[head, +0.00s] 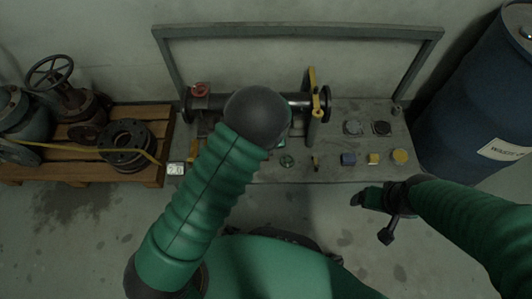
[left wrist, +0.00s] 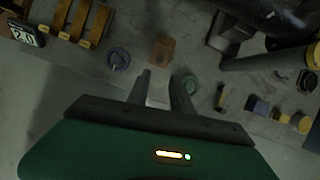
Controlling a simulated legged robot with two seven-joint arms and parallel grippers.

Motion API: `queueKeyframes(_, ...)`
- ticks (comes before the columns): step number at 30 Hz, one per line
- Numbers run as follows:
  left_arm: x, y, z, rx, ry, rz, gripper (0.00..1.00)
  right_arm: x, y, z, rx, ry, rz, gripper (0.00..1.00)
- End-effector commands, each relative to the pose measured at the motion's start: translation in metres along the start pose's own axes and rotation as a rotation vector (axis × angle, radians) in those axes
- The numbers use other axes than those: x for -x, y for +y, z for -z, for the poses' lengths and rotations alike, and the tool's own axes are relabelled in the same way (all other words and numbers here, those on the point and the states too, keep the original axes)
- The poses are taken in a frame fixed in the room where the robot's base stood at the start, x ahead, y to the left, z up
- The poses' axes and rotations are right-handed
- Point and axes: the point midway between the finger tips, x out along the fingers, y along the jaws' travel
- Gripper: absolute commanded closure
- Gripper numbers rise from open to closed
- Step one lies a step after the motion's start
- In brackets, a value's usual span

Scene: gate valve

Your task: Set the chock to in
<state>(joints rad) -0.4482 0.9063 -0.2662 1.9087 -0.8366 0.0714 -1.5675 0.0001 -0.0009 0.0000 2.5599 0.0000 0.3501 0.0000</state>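My left gripper (left wrist: 161,78) shows in the left wrist view with its two dark fingers apart and nothing between them. I cannot tell for sure which part is the chock. Candidates are a brown plate (left wrist: 163,48) beyond the fingers and brown bars with yellow ends (left wrist: 62,35) to the left. My right gripper (head: 357,200) is in front of the bench, low on the right; its fingers are unclear.
A blue block (head: 348,158), yellow block (head: 373,158) and yellow knob (head: 400,156) stand right. A display (head: 175,168) is left. A pallet (head: 85,160) and blue drum (head: 470,95) flank the bench.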

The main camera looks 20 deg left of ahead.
Motion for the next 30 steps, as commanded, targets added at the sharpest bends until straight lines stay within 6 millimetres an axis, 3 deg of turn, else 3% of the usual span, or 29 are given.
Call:
queueKeyframes(1,-0.021,0.001,0.004,0.001,0.002,-0.003,0.73,-0.016,0.000,-0.004,0.000,-0.001,0.000,0.16)
queueKeyframes(9,-0.094,0.000,0.005,0.003,0.001,-0.004,0.73,-0.059,0.000,-0.014,0.000,-0.001,0.000,0.16)
queueKeyframes(15,-0.132,0.000,0.004,0.003,0.000,-0.004,0.73,-0.082,0.000,-0.020,0.000,-0.001,0.000,0.16)
queueKeyframes(19,-0.141,-0.001,0.002,0.003,0.000,-0.003,0.73,-0.087,0.000,-0.021,0.000,-0.001,0.000,0.16)
queueKeyframes(27,-0.141,-0.001,0.001,0.003,0.000,-0.004,0.73,-0.086,0.000,-0.020,0.000,-0.001,0.000,0.16)
queueKeyframes(30,-0.141,-0.001,0.001,0.003,0.000,-0.004,0.85,-0.086,0.000,-0.020,0.000,-0.001,0.000,0.16)
